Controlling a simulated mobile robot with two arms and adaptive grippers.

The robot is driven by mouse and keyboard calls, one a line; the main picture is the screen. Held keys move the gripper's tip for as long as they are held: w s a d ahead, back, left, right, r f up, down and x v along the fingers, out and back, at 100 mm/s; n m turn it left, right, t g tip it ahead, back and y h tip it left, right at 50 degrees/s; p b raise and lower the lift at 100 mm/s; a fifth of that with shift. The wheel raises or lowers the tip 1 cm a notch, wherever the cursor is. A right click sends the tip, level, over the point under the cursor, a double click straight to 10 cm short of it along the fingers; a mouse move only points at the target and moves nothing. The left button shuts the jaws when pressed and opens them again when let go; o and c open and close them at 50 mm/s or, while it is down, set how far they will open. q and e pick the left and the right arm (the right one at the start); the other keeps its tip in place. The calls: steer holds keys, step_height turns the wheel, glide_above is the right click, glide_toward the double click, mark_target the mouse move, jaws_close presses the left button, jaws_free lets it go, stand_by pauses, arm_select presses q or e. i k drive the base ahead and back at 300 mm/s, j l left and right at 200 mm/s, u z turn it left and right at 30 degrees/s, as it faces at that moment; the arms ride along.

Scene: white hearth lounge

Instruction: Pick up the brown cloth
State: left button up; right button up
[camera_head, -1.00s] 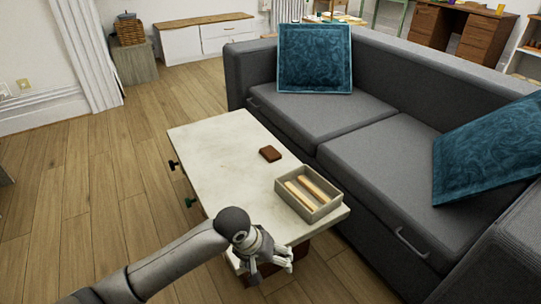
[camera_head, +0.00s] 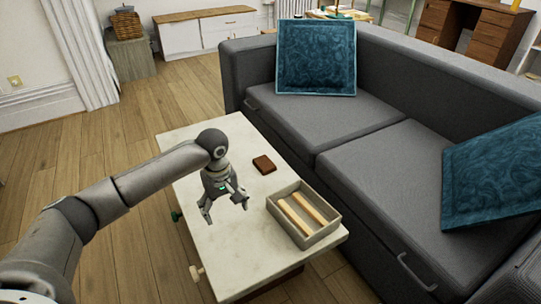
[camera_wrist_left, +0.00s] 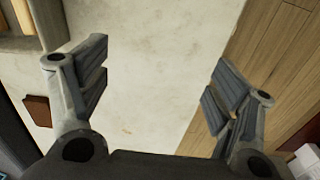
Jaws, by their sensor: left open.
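The brown cloth (camera_head: 264,165) is a small, dark brown folded square lying on the pale coffee table (camera_head: 240,262). It also shows at the left of the left wrist view (camera_wrist_left: 38,110), outside my left finger. My left gripper (camera_head: 226,206) is open and empty above the table, to the left of the cloth and nearer to me. In the left wrist view its two fingers (camera_wrist_left: 155,85) stand wide apart over bare tabletop. My right gripper is in neither view.
A grey tray (camera_head: 304,243) holding wooden sticks (camera_head: 310,209) stands on the table, right of my left gripper. A grey sofa (camera_head: 370,160) with blue cushions (camera_head: 316,58) runs along the table's right side. Wooden floor (camera_head: 80,150) lies open on the left.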

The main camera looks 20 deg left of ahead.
mark_target(263, 164)
steer(key=i, duration=1.1)
